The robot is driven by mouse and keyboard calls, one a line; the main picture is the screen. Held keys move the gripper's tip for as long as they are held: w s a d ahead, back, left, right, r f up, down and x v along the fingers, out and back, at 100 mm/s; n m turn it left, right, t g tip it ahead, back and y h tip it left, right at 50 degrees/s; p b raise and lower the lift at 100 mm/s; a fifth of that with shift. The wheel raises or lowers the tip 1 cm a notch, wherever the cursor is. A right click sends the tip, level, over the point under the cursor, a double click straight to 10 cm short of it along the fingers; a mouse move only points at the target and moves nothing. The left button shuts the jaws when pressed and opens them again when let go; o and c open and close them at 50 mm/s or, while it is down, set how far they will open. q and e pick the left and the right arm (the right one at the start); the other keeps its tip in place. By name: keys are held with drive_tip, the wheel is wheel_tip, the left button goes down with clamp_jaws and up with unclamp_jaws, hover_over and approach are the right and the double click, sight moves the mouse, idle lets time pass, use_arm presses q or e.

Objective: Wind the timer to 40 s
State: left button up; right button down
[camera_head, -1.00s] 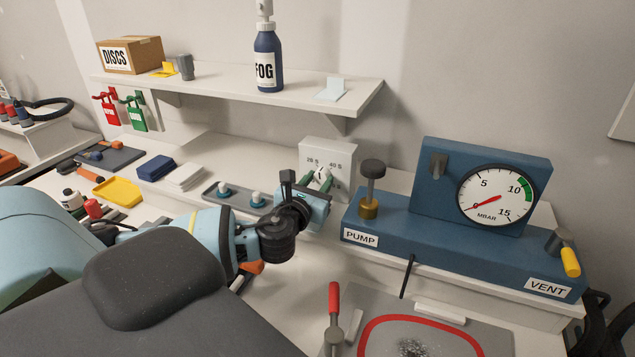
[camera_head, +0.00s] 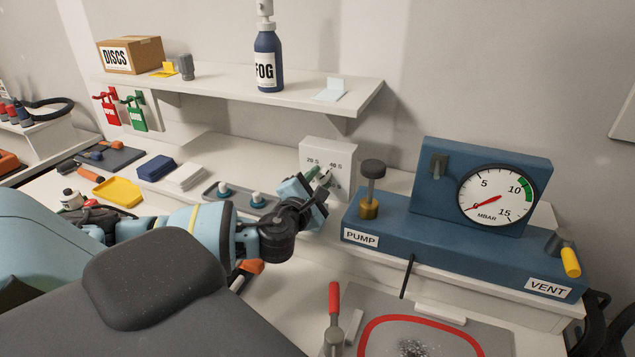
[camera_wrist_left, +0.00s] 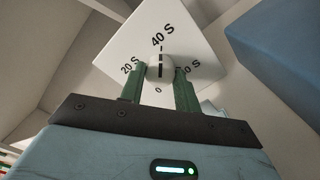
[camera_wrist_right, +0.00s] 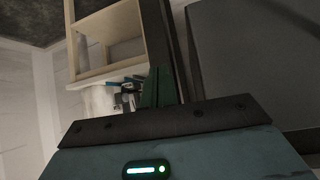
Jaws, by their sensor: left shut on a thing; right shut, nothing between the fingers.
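The timer is a white box (camera_head: 341,157) at the back of the bench; 20 S and 40 S show on its face in the head view. My left gripper (camera_head: 318,177) is at its front. In the left wrist view the timer face (camera_wrist_left: 190,35) looks rotated, with 40 S at the top and 0 at the bottom. The left fingers are shut on the round pale knob (camera_wrist_left: 160,70), one on each side. A dark line on the knob points to the 40 S mark. My right gripper (camera_wrist_right: 157,88) is shut and empty, away from the timer.
The blue pump unit (camera_head: 460,245) with its gauge stands close right of the timer. The shelf (camera_head: 215,88) with a FOG bottle (camera_head: 267,58) hangs above.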

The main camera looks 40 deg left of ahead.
use_arm(q)
drive_tip(key=shift+m, duration=0.6)
drive_tip(key=o, duration=0.7)
drive_tip(key=shift+s+d+f, duration=0.1)
drive_tip(key=shift+s+d, duration=0.05)
drive_tip(key=shift+s, duration=0.4)
drive_tip(key=v, duration=0.6)
drive_tip(key=shift+s, duration=0.35)
drive_tip(key=shift+w, duration=0.1)
